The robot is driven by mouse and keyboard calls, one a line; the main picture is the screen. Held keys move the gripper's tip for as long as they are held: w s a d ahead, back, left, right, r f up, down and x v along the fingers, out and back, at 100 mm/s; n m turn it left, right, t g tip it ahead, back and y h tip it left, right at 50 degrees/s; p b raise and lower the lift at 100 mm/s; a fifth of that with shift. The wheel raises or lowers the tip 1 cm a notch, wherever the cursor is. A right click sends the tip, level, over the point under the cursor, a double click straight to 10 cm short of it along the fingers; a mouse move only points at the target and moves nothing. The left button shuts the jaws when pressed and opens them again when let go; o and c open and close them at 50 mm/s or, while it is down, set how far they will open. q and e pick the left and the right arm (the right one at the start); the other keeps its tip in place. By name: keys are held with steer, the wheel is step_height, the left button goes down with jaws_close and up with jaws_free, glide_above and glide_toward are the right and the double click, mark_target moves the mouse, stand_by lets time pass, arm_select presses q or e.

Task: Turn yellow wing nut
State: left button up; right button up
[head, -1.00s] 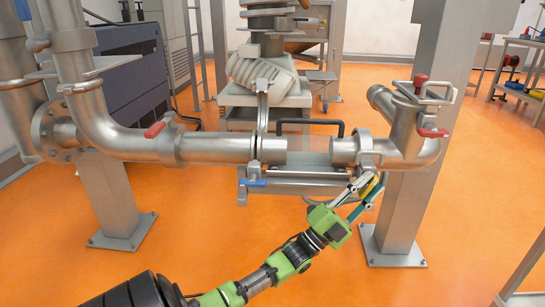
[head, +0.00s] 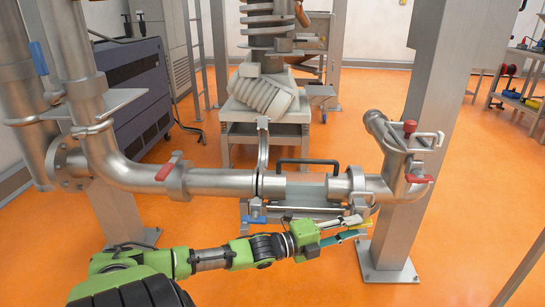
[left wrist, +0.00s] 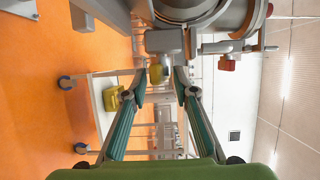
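The yellow wing nut (left wrist: 158,74) sits on the underside of a pipe clamp in the left wrist view. In the head view only a small bit of yellow (head: 367,225) shows just past my left fingertips, below the clamp on the right pipe end. My left gripper (head: 358,226) comes in from the left, pointing right, below the pipe. In the left wrist view my left gripper (left wrist: 160,84) is open, its two teal fingers apart on either side of the wing nut. I cannot tell whether either fingertip touches it. My right gripper is not in view.
The steel pipe (head: 222,182) with a red-handled clamp (head: 168,170) runs above my arm. A blue handle (head: 255,219) hangs below it. A steel post (head: 392,240) stands behind the right fitting. A yellow box (left wrist: 113,98) rests on a cart in the left wrist view.

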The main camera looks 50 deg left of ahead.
arm_select(q)
steer(key=p+v, duration=0.1)
steer(key=v, duration=0.3)
steer(key=shift+s+a+r, duration=0.1)
steer(key=shift+s, duration=0.05)
step_height(320, 180, up, 9)
steer(key=p, duration=0.3)
steer(key=n+g+y, duration=0.2)
steer(key=n, duration=0.2)
glide_toward(350, 227)
steer(key=w+d, duration=0.2)
steer(key=w, duration=0.2)
steer(key=s+a+f+n+g+y+p, duration=0.3)
steer(key=s+a+f+n+y+p, duration=0.15)
steer(key=a+f+p, duration=0.4)
steer(key=s+d+f+n+g+p, duration=0.2)
steer(key=s+f+n+p, duration=0.3)
steer(key=s+f, duration=0.6)
steer(key=shift+f+g+y+p, duration=0.35)
steer(key=shift+f+g+p, duration=0.45)
steer(key=shift+f+p, duration=0.2)
steer(key=shift+d+r+n, duration=0.1)
steer(key=shift+d+n, duration=0.05)
steer(key=shift+n, duration=0.1)
